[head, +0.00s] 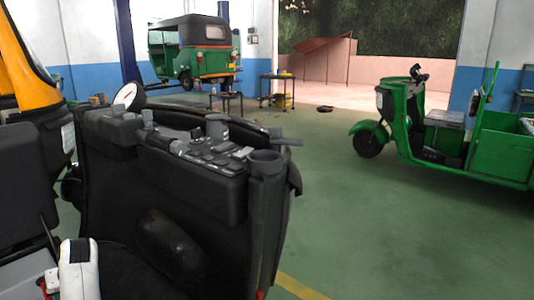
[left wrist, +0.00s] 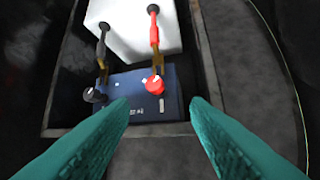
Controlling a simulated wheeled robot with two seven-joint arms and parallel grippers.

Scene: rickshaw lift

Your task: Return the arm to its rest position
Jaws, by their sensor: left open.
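My left gripper (left wrist: 158,108) shows in the left wrist view as two teal fingers, spread apart with nothing between them. Past the fingertips is a blue battery-like block (left wrist: 118,106) with a red knob (left wrist: 155,85) and a black knob (left wrist: 94,95). A red lead and a black lead reach from these knobs towards a white box (left wrist: 132,28) beyond it. In the head view a white part that looks like my left arm (head: 78,270) is at the lower left; its fingers are not visible there. My right gripper is in neither view.
A black tool-and-dashboard structure (head: 205,180) fills the near left and middle. A yellow-and-black vehicle (head: 28,70) stands at the far left. A green three-wheeler (head: 500,150) is at the right, and another (head: 195,55) behind. Green floor (head: 370,230) is clear at right middle.

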